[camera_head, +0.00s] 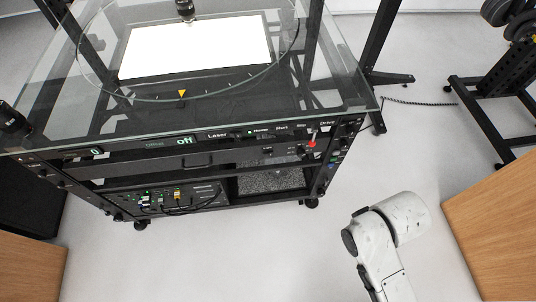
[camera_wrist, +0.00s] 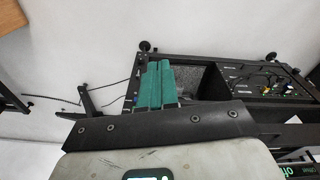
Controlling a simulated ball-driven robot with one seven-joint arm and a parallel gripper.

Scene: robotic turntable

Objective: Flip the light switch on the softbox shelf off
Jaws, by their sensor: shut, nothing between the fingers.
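The rack-like turntable stand (camera_head: 200,162) stands at the upper left of the head view. A bright, lit white panel (camera_head: 195,45) shows through its glass top. Below the labelled control strip is a dark shelf front (camera_head: 180,158) with small controls (camera_head: 267,152) at its right part; which one is the light switch, and its position, is too small to tell. My gripper (camera_wrist: 154,84) shows in the wrist view with teal fingers together and empty. The rack's lower shelf (camera_wrist: 215,78) appears upside down behind and right of the fingers. The gripper is outside the head view.
A red-tipped lever (camera_head: 312,143) stands at the strip's right end. The strip display reads "off" (camera_head: 184,141). My white arm is at the lower right, apart from the rack. A black stand (camera_head: 495,95) is at right, a wooden surface (camera_head: 500,235) below it. Floor between is clear.

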